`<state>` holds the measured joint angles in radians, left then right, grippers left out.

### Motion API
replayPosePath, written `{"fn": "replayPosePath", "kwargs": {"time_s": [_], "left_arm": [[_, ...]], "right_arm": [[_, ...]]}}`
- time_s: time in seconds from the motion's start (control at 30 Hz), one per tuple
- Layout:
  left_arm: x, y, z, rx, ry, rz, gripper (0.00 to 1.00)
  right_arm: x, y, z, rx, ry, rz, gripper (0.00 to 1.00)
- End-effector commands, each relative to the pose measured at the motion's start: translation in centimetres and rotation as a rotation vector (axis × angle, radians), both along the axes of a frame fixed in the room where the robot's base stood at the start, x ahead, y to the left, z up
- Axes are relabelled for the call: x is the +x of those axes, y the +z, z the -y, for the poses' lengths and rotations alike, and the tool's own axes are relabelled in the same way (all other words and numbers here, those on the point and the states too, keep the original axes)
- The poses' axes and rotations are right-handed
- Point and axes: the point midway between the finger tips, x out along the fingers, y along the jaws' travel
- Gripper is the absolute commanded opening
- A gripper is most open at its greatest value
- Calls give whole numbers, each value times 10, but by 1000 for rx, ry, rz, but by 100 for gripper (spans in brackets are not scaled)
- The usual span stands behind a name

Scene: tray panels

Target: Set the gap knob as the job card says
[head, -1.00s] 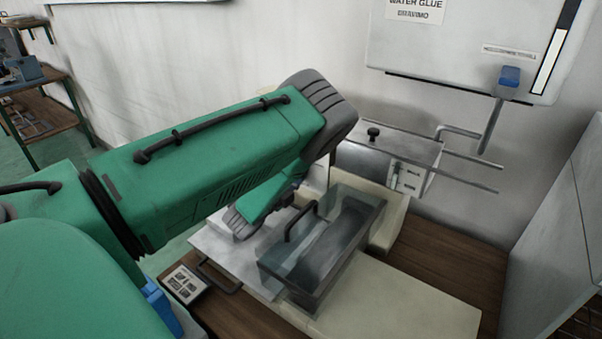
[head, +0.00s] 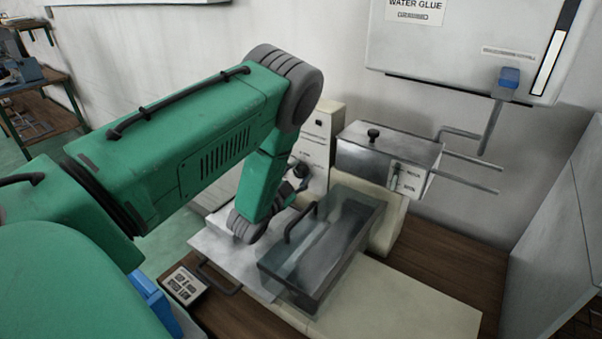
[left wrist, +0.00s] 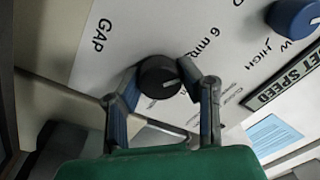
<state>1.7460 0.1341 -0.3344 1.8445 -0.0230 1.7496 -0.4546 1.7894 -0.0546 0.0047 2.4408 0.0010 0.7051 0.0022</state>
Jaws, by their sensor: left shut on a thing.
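The gap knob (left wrist: 160,77) is round and black, on a white panel beside the word GAP. In the left wrist view its pale mark points right, toward one finger; the label "6 mm" stands above it, and smaller lettering at lower right is unclear. My left gripper (left wrist: 159,82) has a finger on either side of the knob and is shut on it. No job card is clearly readable. My right gripper is not in view.
A blue knob (left wrist: 293,18) sits near the gap knob, by the words HIGH and JET SPEED. A pale blue sheet (left wrist: 272,135) shows beyond. A small button panel (head: 183,285) lies left.

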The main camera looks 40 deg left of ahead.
Motion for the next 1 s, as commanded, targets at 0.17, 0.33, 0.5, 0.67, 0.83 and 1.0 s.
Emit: {"fn": "replayPosePath", "kwargs": {"time_s": [0.17,0.33,0.5,0.67,0.83,1.0], "left_arm": [[-4,-8,0,-65,3,-14,2],[-4,-8,0,-94,3,-12,3],[-4,-8,1,-100,3,-12,3],[-4,-8,1,-100,3,-12,3],[-4,-8,1,-99,2,-12,52],[-3,-5,1,-97,1,-3,52]], "right_arm": [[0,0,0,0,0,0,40],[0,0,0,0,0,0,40],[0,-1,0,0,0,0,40],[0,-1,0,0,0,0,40],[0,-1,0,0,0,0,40],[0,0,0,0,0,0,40]]}}
